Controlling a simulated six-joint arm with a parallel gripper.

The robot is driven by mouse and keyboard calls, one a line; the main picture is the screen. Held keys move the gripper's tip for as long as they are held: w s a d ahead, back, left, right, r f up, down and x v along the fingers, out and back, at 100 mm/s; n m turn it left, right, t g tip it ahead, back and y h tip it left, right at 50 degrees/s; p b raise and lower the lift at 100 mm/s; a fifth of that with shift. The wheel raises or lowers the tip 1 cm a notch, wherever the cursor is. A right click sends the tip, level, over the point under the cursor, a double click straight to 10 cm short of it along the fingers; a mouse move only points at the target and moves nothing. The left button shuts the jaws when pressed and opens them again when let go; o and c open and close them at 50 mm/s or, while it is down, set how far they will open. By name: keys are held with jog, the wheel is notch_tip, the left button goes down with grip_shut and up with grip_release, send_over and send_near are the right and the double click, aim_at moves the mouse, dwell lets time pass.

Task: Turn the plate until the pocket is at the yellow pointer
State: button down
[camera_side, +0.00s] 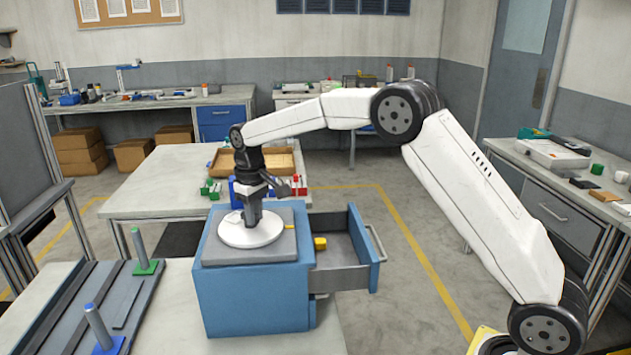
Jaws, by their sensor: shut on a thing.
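The round white plate (268,236) lies flat on the grey top (225,252) of a blue cabinet. My gripper (252,222) points straight down over the plate and is shut at its middle. What it grips there is hidden by the dark fingers, but it appears to be part of the plate. I cannot make out the pocket in the plate.
The blue cabinet (255,300) has its drawer (345,279) open to the right. At left stand a post on a green base (146,267) and one on a blue base (108,346), beside grey rails (85,305). A wooden tray (283,163) and small coloured parts lie behind.

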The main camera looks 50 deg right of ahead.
jog(key=n, duration=0.4)
jog(key=shift+w+d+n, duration=0.15)
jog(key=shift+d+n, duration=0.15)
jog(key=n, duration=0.3)
jog(key=shift+w+d+r+n, duration=0.1)
jog(key=shift+w+d+n, duration=0.05)
jog(key=shift+n, duration=0.25)
jog(key=n, duration=0.3)
jog(key=shift+w+d+n, duration=0.1)
jog(key=shift+w+n, duration=0.1)
jog(key=shift+n, duration=0.1)
jog(key=n, duration=0.4)
jog(key=shift+w+n, duration=0.3)
jog(key=n, duration=0.4)
jog(key=shift+w, duration=0.25)
jog(key=n, duration=0.4)
jog(key=shift+w, duration=0.2)
jog(key=n, duration=0.4)
jog(key=shift+w+a+n, duration=0.15)
jog(key=shift+a+n, duration=0.15)
jog(key=shift+a, duration=0.05)
jog(key=shift+a+n, duration=0.2)
jog(key=shift+n, duration=1.5)
